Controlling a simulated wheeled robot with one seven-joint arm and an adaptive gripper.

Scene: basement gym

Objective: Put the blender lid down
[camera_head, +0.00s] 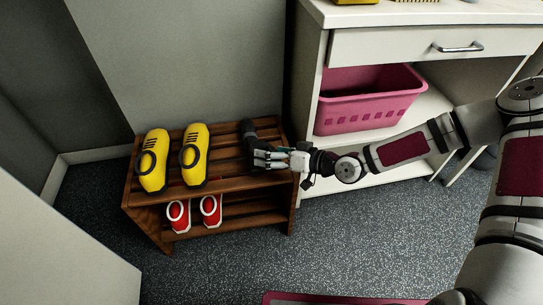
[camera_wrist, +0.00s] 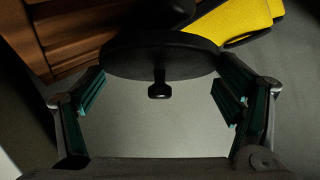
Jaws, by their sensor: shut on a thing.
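The blender lid (camera_wrist: 160,58) is a dark round disc with a small knob on its face, seen in the wrist view. It sits between the fingertips of my gripper (camera_wrist: 160,82), which is shut on it at its left and right edges. In the head view my gripper (camera_head: 262,159) is over the right end of a brown slatted wooden rack (camera_head: 220,184). A dark shape (camera_head: 248,131) shows just behind my fingers there; I cannot tell whether it is the lid or another thing on the rack.
Two yellow-and-black items (camera_head: 153,160) stand on the rack's top at left; yellow also shows in the wrist view (camera_wrist: 235,20). Red-and-white items (camera_head: 178,215) are on its lower shelf. A white cabinet (camera_head: 400,47) with a pink basket (camera_head: 365,100) stands right. Grey floor (camera_head: 230,265) lies in front.

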